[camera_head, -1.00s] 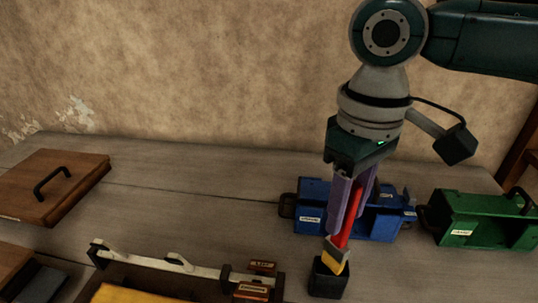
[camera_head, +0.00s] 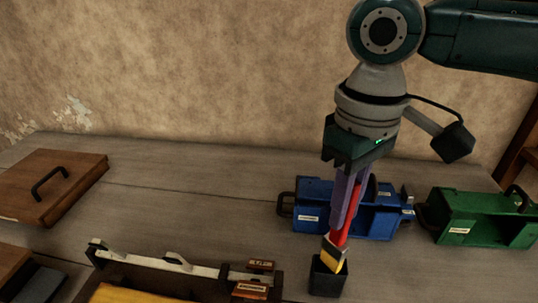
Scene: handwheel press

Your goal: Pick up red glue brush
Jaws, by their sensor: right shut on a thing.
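The fingers hide part of the handle. My left gripper is not in view.
A blue box (camera_head: 312,214) stands right behind the brush, and a green box (camera_head: 470,222) is at the right. A wooden board with a black handle (camera_head: 60,183) lies at the left. A rail with small labelled blocks (camera_head: 175,263) is in front. The middle left of the table is clear.

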